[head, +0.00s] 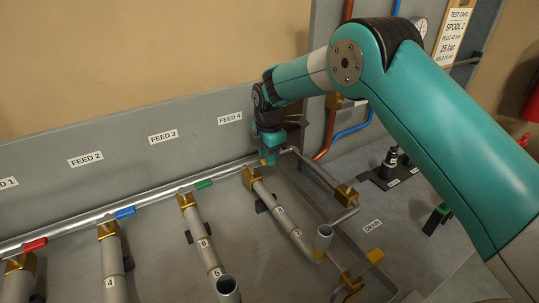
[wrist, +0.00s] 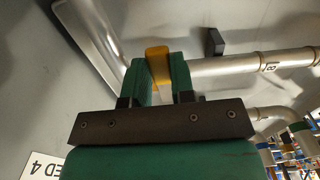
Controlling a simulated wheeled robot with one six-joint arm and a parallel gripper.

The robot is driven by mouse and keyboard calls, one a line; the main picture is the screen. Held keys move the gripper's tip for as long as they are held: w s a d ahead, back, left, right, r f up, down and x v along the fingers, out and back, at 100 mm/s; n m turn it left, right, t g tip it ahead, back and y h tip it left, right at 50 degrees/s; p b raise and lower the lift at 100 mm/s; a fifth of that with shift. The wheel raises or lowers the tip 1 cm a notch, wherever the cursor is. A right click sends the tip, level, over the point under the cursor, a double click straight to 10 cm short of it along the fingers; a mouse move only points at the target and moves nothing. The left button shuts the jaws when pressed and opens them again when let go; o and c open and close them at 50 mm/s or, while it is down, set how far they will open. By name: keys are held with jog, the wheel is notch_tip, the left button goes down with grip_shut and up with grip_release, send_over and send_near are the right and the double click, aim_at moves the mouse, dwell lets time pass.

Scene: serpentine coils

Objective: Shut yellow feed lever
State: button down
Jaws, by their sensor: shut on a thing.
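The yellow feed lever (wrist: 157,52) is between the two green fingers of my gripper (wrist: 158,70) in the wrist view, its rounded end showing past the fingertips. My gripper is shut on it. In the head view my gripper (head: 267,155) points down at the header pipe just below the FEED 4 label. Only a small yellow bit of the lever (head: 263,162) shows there. The fingers and arm hide most of it, so its exact angle is hard to tell. A brass valve body (head: 251,178) stands close by, on the pipe running toward the front.
Red (head: 35,244), blue (head: 125,212) and green (head: 204,184) levers line the header pipe to the left. Grey pipes run across the tray. A black fitting (head: 391,160) stands at right.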

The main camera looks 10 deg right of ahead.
jog(key=c, duration=1)
grip_release()
jog(key=shift+o, duration=0.2)
notch_tip(320, 180, up, 18)
jog(key=b, duration=0.3)
jog(key=shift+f, duration=0.25)
jog(key=s+d+r+m+y, duration=0.1)
jog(key=s+d+r+m, duration=0.1)
jog(key=s+m, duration=0.35)
jog(key=s+d+r+m, duration=0.2)
jog(key=s, duration=0.7)
jog(key=s+d+f+m+y, duration=0.1)
jog(key=s+m, duration=0.3)
jog(key=s, duration=0.7)
jog(key=s+d+f+m+y, duration=0.1)
jog(key=s+f+m+y, duration=0.1)
jog(key=s, duration=1)
jog(key=shift+d+f+m, duration=0.4)
jog(key=shift+f+m, duration=0.2)
jog(key=shift+m, duration=0.45)
